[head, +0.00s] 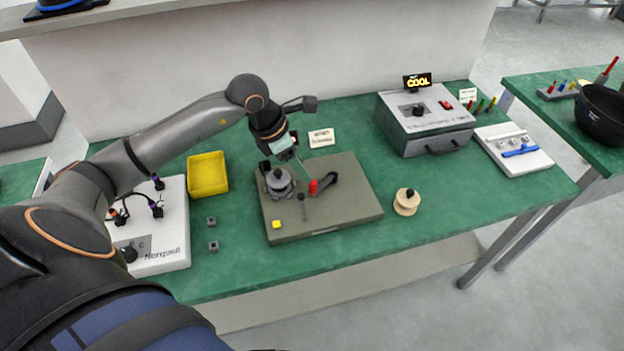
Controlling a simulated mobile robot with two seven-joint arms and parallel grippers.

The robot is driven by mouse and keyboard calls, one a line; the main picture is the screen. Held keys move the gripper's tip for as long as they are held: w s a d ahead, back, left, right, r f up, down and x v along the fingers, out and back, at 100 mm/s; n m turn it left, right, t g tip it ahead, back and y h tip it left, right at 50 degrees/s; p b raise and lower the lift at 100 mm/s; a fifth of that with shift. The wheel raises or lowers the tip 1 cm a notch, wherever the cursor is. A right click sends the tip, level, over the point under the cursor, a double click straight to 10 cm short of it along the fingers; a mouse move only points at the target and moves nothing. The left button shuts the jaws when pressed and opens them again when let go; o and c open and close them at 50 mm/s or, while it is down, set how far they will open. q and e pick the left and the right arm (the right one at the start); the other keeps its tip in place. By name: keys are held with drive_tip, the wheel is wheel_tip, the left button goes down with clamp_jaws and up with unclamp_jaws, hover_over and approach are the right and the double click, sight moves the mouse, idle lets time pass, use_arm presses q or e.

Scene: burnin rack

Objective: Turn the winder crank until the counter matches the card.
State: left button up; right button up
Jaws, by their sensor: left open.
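The winder is a grey-green base plate (345,214) on the green bench, with a grey round spool part (280,187) at its left. A red knob (313,187) stands beside a dark crank arm (328,180) near the plate's middle. My left gripper (302,172) comes down from behind, open, with its fingertips close to the red knob. I cannot tell whether they touch it. A small white card (321,138) stands behind the plate; its writing is too small to read. A yellow square (277,225) sits at the front left; no counter digits are readable. My right gripper is not in view.
A yellow bin (207,174) and a white panel (168,245) with cables are at left. Two small grey blocks (212,221) lie nearby. A wooden spool (406,202) stands right of the winder. A grey box (424,124) with a "COOL" display is at back right.

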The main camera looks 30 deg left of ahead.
sight(313, 182)
use_arm(q)
drive_tip(key=x, duration=0.8)
drive_tip(key=shift+p, duration=0.35)
clamp_jaws()
idle(1.0)
